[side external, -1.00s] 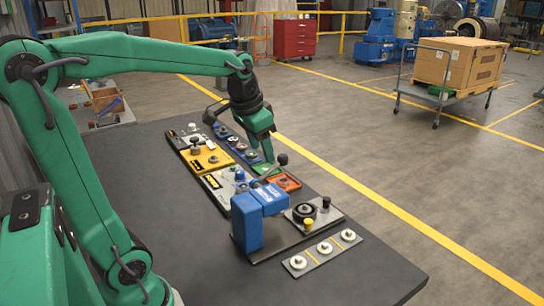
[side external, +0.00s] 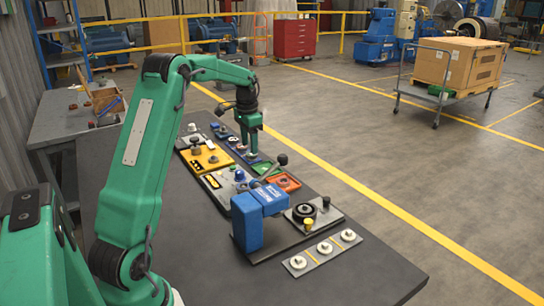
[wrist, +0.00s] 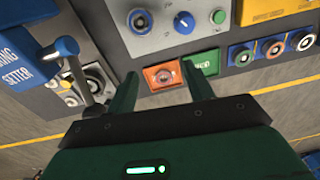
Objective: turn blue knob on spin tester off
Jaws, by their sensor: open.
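In the side view the knob (side external: 240,175) shows small on the panel, left of the blue machine. I cannot read its setting. My gripper (wrist: 161,88) is open and empty, pointing down with its fingers apart, short of the knob in the wrist view. In the side view my gripper (side external: 250,152) hangs over the panels, behind the knob.
An orange unit (wrist: 163,75) and a green plate (wrist: 205,64) lie near my fingertips. A blue setter machine (side external: 262,200) with a dark lever ball (side external: 282,160) stands close by. A yellow panel (side external: 207,157) lies left. The dark table (side external: 330,275) is clear at the front.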

